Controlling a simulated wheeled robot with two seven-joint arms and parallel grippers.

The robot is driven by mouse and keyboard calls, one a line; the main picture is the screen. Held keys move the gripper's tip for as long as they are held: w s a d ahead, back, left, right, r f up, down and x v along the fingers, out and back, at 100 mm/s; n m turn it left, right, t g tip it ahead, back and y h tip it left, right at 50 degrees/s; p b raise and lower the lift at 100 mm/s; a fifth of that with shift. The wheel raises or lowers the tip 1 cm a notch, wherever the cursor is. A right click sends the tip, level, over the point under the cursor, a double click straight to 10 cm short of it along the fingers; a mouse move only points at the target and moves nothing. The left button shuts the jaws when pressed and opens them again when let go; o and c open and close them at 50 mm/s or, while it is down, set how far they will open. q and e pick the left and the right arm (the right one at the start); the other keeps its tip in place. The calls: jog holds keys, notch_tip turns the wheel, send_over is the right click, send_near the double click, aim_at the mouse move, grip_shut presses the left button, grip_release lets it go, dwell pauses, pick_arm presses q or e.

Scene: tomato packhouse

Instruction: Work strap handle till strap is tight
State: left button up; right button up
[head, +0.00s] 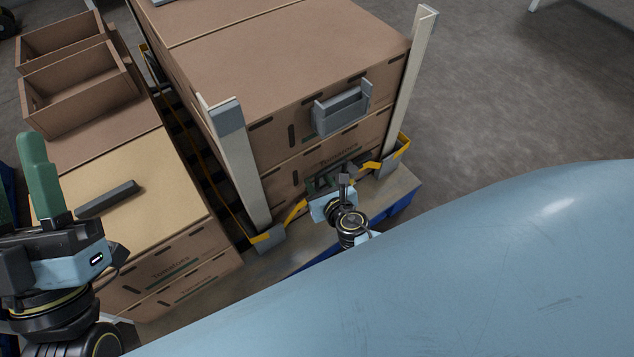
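A yellow strap (294,212) runs low around a stack of brown tomato cartons (290,60) and passes outside the pale corner posts (238,165). At the middle of the stack's near face, a small dark ratchet with its strap handle (346,180) sits in the strap line, partly hidden by my gripper. My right gripper (325,183) is at the ratchet, its green fingers against or just before the carton face. Whether they close on the handle is too small to tell. My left gripper (20,185) points up at the left edge, green fingers apart, nothing seen between them.
A grey holder (342,108) hangs on the upper carton above the ratchet. At left stand more cartons (150,190) with a dark grey bar (107,198) on top, and open empty boxes (75,85) behind. Bare floor (500,110) lies to the right.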

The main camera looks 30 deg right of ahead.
jog(key=shift+x, duration=0.85)
jog(key=shift+c, duration=0.2)
grip_shut()
